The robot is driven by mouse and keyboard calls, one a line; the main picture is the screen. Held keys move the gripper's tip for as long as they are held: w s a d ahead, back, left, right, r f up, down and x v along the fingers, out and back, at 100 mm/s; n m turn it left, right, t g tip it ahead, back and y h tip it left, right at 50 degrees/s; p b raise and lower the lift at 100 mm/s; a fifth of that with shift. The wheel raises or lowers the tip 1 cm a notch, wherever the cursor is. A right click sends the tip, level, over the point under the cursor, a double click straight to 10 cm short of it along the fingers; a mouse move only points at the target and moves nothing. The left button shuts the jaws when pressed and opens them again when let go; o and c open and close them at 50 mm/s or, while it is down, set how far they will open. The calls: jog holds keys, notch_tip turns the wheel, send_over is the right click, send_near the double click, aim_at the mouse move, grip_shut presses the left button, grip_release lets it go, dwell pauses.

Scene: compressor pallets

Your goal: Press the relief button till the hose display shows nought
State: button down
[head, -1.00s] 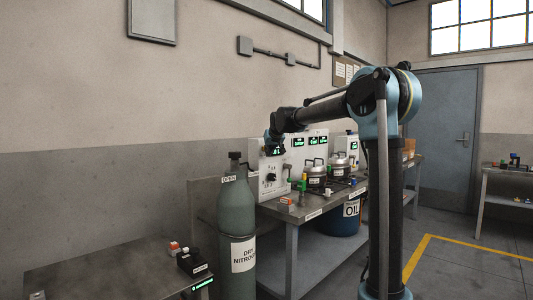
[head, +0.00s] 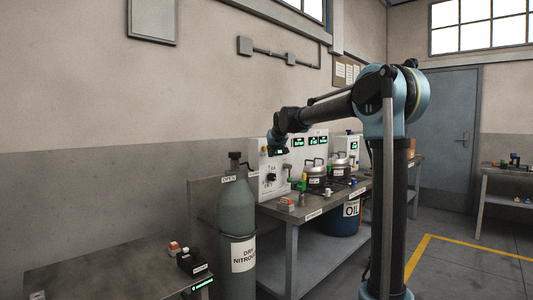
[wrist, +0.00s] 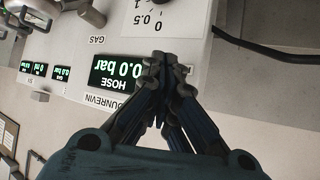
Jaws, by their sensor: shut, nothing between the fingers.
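The hose display (wrist: 118,70) is a black screen with green figures, upside down in the wrist view, and it reads 0.0 bar. My gripper (wrist: 160,58) is shut and empty, with its fingertips beside the display's right end, over the pale panel face. In the head view my gripper (head: 279,151) is in front of the upper part of the white panel (head: 270,183). I cannot make out the relief button; the fingers may hide it. I cannot tell whether the fingertips touch the panel.
A grey-green nitrogen cylinder (head: 235,215) stands left of the workbench (head: 292,219). Steel pots (head: 314,172) and more green displays (head: 318,140) are to the right of the panel. A black cable (wrist: 270,52) runs at right in the wrist view. A blue oil drum (head: 342,224) is under the bench.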

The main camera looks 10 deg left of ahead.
jog(key=s+d, duration=0.1)
jog(key=d, duration=0.1)
jog(key=s+d, duration=0.2)
dwell(0.6)
jog(key=s+d+f+m+g+h, duration=0.1)
jog(key=s+d+f+g, duration=0.1)
jog(key=s+d+f, duration=0.8)
jog(key=s+d+f+m+g+h, duration=0.1)
jog(key=s+d+f, duration=0.45)
jog(key=s, duration=0.85)
jog(key=s+d+f+m+g+h, duration=0.1)
jog(key=s+d+f+g, duration=0.1)
jog(key=s+d+f, duration=0.8)
jog(key=s+f+g, duration=0.1)
jog(key=s+f, duration=0.4)
jog(key=s, duration=0.3)
jog(key=s+d+f+m+g, duration=0.1)
jog(key=s+f, duration=0.4)
jog(key=s, duration=0.3)
jog(key=shift+s+f+g+h, duration=0.4)
